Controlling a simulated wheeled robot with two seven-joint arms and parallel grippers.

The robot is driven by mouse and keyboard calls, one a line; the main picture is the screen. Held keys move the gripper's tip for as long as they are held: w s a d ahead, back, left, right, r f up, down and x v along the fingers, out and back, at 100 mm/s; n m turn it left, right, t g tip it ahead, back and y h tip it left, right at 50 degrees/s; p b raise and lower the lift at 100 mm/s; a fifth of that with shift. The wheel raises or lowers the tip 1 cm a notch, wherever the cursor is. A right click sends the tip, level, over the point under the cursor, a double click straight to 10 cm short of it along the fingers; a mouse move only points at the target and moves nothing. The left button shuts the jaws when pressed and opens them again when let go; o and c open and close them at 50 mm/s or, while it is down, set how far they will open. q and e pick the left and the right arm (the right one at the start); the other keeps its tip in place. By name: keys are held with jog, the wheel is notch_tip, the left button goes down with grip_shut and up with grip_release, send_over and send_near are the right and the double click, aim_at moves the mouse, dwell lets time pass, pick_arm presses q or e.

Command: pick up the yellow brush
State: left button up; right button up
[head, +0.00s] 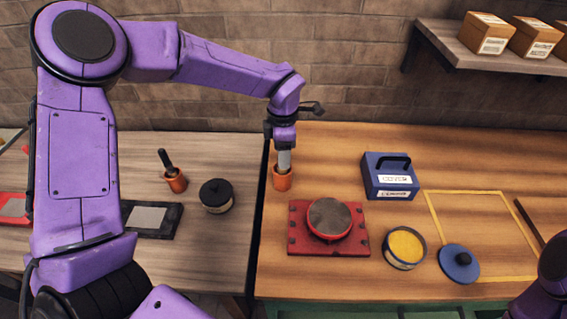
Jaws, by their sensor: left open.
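My left gripper (284,160) points down at the mouth of an orange cup (282,181) on the right-hand wooden bench. Its grey lower part reaches the cup's rim, and its jaws are open. I cannot make out a yellow brush; anything standing in this cup is hidden by the gripper. My right gripper is out of view.
A red plate (298,245) bears a round grey-topped part (330,218). A blue box (390,177), a tin of yellow stuff (405,247) and a blue lid (459,263) are right. Left stand another orange cup (176,182) with a dark handle (165,160) and a black pot (216,196).

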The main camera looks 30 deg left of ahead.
pick_arm(q)
jog(key=shift+f, duration=0.5)
jog(key=shift+s, duration=0.3)
jog(key=shift+c, duration=0.7)
jog(key=shift+w, duration=0.1)
grip_shut()
